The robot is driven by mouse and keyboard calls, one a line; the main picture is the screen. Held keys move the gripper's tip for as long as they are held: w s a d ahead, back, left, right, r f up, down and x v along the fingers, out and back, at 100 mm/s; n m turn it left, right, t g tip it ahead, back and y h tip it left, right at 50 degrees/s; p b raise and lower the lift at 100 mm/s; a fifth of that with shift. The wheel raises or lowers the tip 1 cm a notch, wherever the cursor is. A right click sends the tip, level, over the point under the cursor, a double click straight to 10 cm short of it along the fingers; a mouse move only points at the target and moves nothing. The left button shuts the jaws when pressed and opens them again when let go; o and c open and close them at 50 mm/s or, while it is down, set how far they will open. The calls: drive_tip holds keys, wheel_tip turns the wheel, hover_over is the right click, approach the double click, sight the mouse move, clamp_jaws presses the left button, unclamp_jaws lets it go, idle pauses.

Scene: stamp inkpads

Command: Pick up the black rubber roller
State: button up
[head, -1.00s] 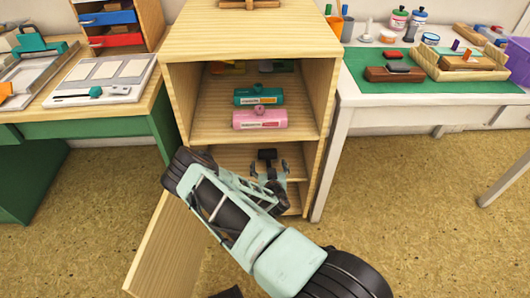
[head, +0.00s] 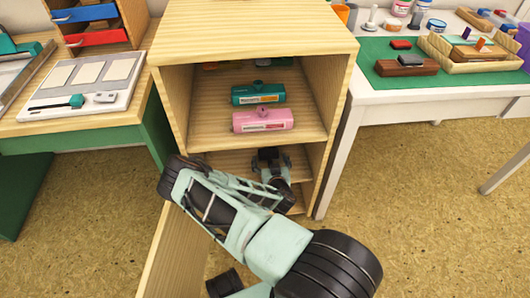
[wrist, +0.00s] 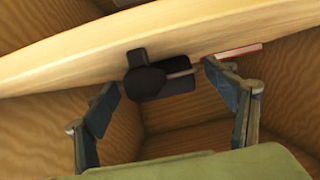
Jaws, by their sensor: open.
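The black rubber roller (head: 268,153) shows only in part in the lower compartment of the wooden cabinet. In the wrist view its dark handle and roller (wrist: 145,80) appear at the edge of a pale shelf board (wrist: 70,66). My gripper (head: 273,162) reaches into that compartment from the front. In the wrist view the fingers of my gripper (wrist: 162,79) are spread apart, with the roller between their tips or just beyond. I see no clear contact. My gripper and arm hide the roller's lower part in the head view.
The cabinet's (head: 335,120) upper compartment holds a teal roller box (head: 257,94) and a pink one (head: 262,121). An open door panel (head: 180,258) stands at the lower left. Desks flank the cabinet on both sides. The cabinet walls enclose my gripper closely.

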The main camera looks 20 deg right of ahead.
drive_tip(key=shift+w, duration=0.15)
drive_tip(key=shift+c, duration=0.6)
drive_tip(key=c, duration=1.2)
drive_tip(key=shift+c, duration=0.2)
